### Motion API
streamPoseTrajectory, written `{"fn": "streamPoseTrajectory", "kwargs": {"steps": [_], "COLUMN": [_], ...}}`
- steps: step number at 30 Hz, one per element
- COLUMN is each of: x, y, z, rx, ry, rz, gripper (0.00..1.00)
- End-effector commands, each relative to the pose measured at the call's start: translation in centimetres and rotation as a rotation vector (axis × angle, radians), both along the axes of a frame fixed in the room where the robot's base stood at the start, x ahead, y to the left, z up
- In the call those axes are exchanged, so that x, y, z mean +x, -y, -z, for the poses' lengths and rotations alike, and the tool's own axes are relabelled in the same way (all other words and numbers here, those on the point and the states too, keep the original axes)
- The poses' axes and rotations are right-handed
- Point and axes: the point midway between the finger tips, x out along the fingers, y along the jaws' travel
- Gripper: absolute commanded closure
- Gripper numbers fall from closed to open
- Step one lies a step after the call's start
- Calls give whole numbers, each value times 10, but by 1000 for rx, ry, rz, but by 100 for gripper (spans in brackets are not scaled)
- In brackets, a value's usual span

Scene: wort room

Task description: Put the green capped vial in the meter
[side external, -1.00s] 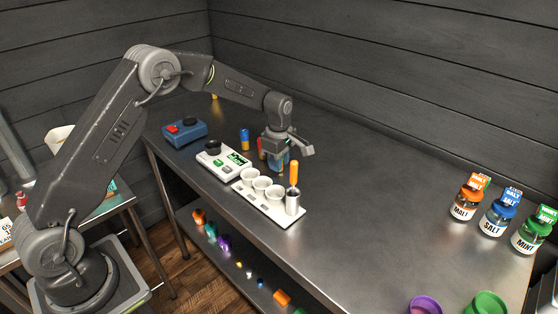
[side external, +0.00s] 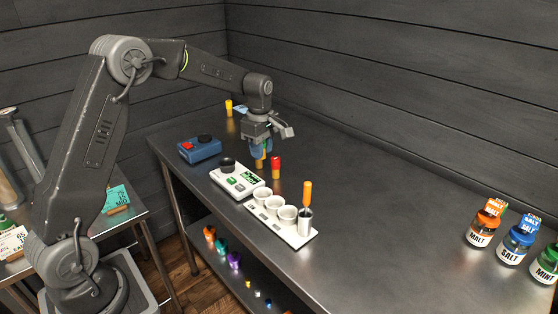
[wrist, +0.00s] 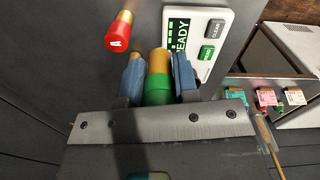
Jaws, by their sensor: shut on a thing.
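The green capped vial (wrist: 158,88) has an amber body and a green cap. In the wrist view it is between the two blue finger pads of my gripper (wrist: 158,78), which is shut on it. In the side view my gripper (side external: 260,156) is over the bench behind the meter; the green cap cannot be made out there. The meter (side external: 248,191) is a white box with a dark round part, buttons and a green screen. In the wrist view the meter (wrist: 228,38) shows READY, to the upper right of the vial.
A red capped vial (side external: 275,168) stands close beside my gripper, near the meter. A yellow capped vial (side external: 229,108) stands farther back. A blue box (side external: 203,150) is left of the meter. A white cup rack (side external: 297,240) is in front.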

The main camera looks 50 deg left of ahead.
Motion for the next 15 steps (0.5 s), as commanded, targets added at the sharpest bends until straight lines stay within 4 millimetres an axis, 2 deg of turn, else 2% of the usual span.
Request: {"fn": "streamPoseTrajectory", "kwargs": {"steps": [3, 8, 11, 15], "x": [-8, -15, -20, -28], "y": [-13, -20, -14, 5], "z": [-10, -15, -15, -10], "rx": [0, 0, 0, 0], "ry": [1, 0, -1, -1], "rz": [-2, 32, 131, 391], "gripper": [95, 95, 95, 95]}}
